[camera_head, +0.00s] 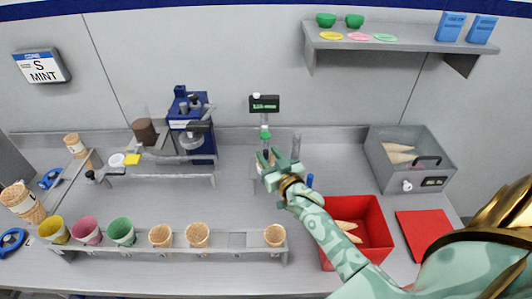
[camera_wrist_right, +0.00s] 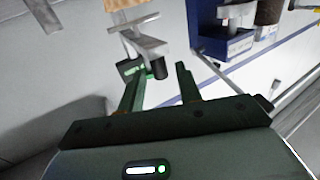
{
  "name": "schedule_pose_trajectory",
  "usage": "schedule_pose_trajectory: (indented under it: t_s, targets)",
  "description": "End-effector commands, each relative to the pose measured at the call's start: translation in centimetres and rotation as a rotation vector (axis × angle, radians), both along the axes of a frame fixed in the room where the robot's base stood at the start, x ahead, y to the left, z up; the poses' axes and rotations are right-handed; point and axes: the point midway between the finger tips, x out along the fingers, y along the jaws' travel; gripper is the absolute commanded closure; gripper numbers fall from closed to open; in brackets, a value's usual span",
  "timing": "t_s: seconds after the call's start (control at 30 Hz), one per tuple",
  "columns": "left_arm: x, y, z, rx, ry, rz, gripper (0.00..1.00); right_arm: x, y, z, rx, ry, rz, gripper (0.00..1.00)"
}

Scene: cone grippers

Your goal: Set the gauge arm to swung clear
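The gauge stand (camera_head: 264,104) is at the back middle of the bench, with a dark display with green characters on top. A green part (camera_head: 265,133) sits below the display. My right gripper (camera_head: 267,158) is in front of the stand's lower part and hides it, so I cannot make out the gauge arm's position in the head view. In the right wrist view, a grey bracket (camera_wrist_right: 148,46) with a dark rounded end lies beyond the fingertips, beside a green-lit display (camera_wrist_right: 131,68). The right gripper's fingers (camera_wrist_right: 160,82) are apart with nothing visible between them. My left gripper is not in view.
A blue machine (camera_head: 192,125) stands left of the stand. A front rack (camera_head: 170,250) holds coloured cups and cones. A red bin (camera_head: 375,222) with cones sits under my right forearm. A grey box (camera_head: 408,150) is at the right. Bench between rack and stand is mostly clear.

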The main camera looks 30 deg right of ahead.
Motion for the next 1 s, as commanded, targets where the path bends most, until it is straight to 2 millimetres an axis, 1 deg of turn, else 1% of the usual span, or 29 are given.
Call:
schedule_pose_trajectory:
  t_s: [0.03,0.1,0.2,0.47,0.5,0.57,0.6,0.63,0.87,1.0]
  targets:
    - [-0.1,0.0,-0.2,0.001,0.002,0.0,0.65,0.7,-0.1,0.0,0.0,-0.001,0.0,0.66]
    - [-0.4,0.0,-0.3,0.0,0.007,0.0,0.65,1.4,-0.1,0.0,0.0,0.0,0.0,0.66]
    - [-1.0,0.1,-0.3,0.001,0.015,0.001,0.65,1.9,-0.2,0.0,0.0,0.001,0.0,0.66]
    - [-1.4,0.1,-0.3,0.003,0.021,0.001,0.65,2.1,-0.2,0.0,0.0,0.0,0.0,0.66]
    - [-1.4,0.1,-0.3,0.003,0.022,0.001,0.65,2.1,-0.2,0.0,0.0,0.0,0.0,0.71]
    - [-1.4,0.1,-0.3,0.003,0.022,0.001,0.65,2.1,-0.2,0.0,0.0,0.0,0.0,0.88]
    - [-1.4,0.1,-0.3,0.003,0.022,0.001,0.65,2.1,-0.2,0.0,0.0,0.0,0.0,0.99]
    - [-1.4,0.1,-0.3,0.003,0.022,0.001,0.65,2.1,-0.2,0.0,0.0,0.0,0.0,1.0]
    - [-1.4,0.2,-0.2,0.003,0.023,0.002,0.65,1.9,-0.3,0.0,-0.001,0.001,0.006,1.0]
    - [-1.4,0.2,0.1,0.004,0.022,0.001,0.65,1.4,-0.5,0.1,-0.005,0.002,0.031,1.0]
